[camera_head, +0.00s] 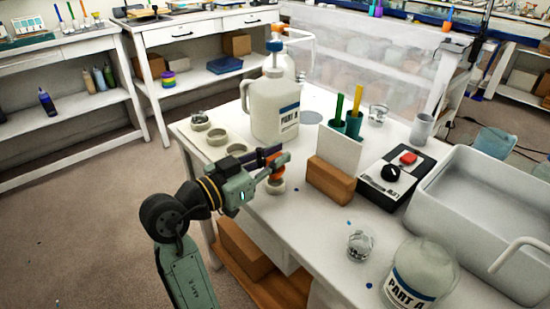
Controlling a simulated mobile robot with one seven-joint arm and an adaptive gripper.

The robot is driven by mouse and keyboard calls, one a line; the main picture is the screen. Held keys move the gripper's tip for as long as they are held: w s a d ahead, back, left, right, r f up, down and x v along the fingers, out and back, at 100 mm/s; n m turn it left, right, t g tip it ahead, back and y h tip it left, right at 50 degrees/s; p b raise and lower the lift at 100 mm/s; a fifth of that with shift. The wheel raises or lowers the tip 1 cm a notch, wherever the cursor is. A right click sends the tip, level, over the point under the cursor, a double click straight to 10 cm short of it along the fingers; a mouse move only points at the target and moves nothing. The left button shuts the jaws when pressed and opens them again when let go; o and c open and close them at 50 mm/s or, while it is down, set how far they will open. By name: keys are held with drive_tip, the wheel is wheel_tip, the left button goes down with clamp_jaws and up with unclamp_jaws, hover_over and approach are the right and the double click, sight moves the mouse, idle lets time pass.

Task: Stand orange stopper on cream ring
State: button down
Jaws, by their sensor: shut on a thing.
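My gripper (276,169) reaches over the left edge of the white table and is shut on the orange stopper (278,159). Part of the stopper is hidden by the fingers. A cream ring (275,187) shows directly below the stopper, close to it. I cannot tell whether the stopper touches this ring.
A white PART A jug (272,110) stands behind my gripper. A wooden block (330,180) with a white card is close on the right. A scale (392,178), clear cup (360,245), second PART A container (420,275) and grey sink (490,205) lie further right.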

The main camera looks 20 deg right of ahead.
drive_tip(key=shift+f+b, duration=0.35)
drive_tip(key=shift+b, duration=0.1)
idle(0.6)
drive_tip(key=shift+f+b, duration=0.7)
drive_tip(key=shift+f, duration=0.1)
drive_tip(key=shift+f+b, duration=0.45)
drive_tip(key=shift+b, duration=0.05)
idle(0.4)
drive_tip(key=c, duration=1.5)
unclamp_jaws()
drive_tip(key=shift+c, duration=0.2)
drive_tip(key=shift+a, duration=0.1)
